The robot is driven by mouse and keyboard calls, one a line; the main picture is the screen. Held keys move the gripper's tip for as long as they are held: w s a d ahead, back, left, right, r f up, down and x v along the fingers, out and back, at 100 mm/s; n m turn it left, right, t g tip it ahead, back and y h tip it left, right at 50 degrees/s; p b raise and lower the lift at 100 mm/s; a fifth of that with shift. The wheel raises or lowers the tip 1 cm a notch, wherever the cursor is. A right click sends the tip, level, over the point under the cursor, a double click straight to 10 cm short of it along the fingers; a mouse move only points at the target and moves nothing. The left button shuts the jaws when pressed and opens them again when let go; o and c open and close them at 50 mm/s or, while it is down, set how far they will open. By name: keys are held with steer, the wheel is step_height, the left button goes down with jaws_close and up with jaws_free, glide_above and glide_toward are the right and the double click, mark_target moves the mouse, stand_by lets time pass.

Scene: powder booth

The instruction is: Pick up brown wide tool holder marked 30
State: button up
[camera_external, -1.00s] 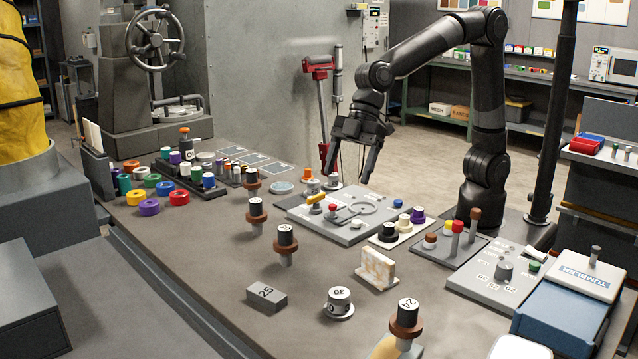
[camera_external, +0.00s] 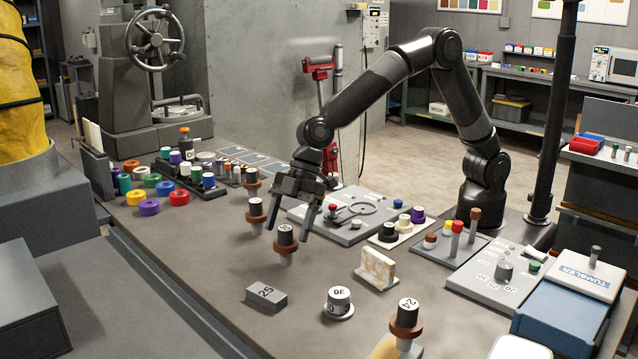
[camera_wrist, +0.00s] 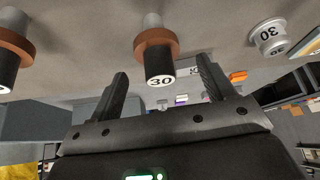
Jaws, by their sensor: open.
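The brown wide tool holder marked 30 (camera_external: 286,245) stands upright on the bench, with a brown ring, a black upper part and a pale stem below. In the wrist view the holder (camera_wrist: 156,43) is upside down in the picture, its white end face reading 30. My gripper (camera_external: 287,230) is open and empty, pointing down at the holder. In the wrist view my gripper's fingers (camera_wrist: 162,72) appear to either side of its marked end. I cannot tell whether the fingertips are level with it or touch it.
Similar brown-ringed holders stand behind (camera_external: 256,213) and at the front right (camera_external: 406,318), the latter marked 24. A grey block marked 25 (camera_external: 266,296) and a metal cup marked 30 (camera_external: 339,301) are in front. A marbled block (camera_external: 378,268) stands to the right.

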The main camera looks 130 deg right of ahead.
mark_target(283, 244)
steer(key=x, duration=0.5)
steer(key=shift+s+f, duration=0.15)
steer(key=shift+c, duration=0.3)
steer(key=shift+d, duration=0.1)
steer(key=c, duration=1.3)
steer(key=shift+o, duration=0.2)
